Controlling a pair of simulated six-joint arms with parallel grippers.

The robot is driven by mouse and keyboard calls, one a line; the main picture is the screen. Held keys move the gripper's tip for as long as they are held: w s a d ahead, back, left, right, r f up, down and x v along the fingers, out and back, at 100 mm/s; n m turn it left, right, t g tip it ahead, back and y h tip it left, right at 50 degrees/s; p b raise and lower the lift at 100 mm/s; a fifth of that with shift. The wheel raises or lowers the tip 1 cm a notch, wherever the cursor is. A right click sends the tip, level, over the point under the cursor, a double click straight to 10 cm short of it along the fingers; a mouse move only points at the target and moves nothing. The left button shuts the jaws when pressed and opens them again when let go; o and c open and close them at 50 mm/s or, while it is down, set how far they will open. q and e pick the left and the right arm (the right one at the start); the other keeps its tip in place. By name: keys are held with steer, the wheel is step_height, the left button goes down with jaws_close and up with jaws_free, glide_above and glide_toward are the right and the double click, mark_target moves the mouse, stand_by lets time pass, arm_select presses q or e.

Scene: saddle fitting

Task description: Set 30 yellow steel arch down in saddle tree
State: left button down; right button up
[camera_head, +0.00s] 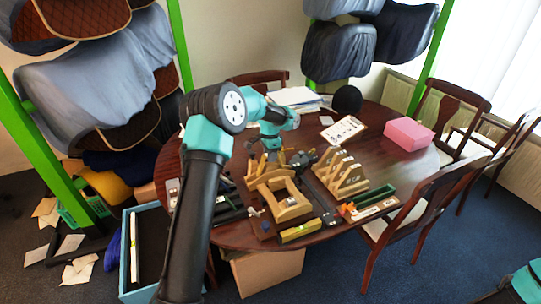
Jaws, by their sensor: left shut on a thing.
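The wooden saddle tree (291,213) stands on the near side of the round table, a pale frame with an open middle. My left gripper (277,150) is above the far end of the tree, pointing down. It is shut on a small yellow piece (263,166), which looks like the yellow steel arch. The piece is at the tree's far end; its number is too small to read, and I cannot tell whether it touches the tree.
A wooden rack with upright plates (342,178) stands right of the tree. A yellow level (300,231) and a green tray (369,197) lie near the front edge. A pink box (409,134) and a white sheet (343,130) lie farther back. Chairs surround the table.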

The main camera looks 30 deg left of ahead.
arm_select(q)
steer(key=shift+f, duration=1.15)
stand_by(0.9)
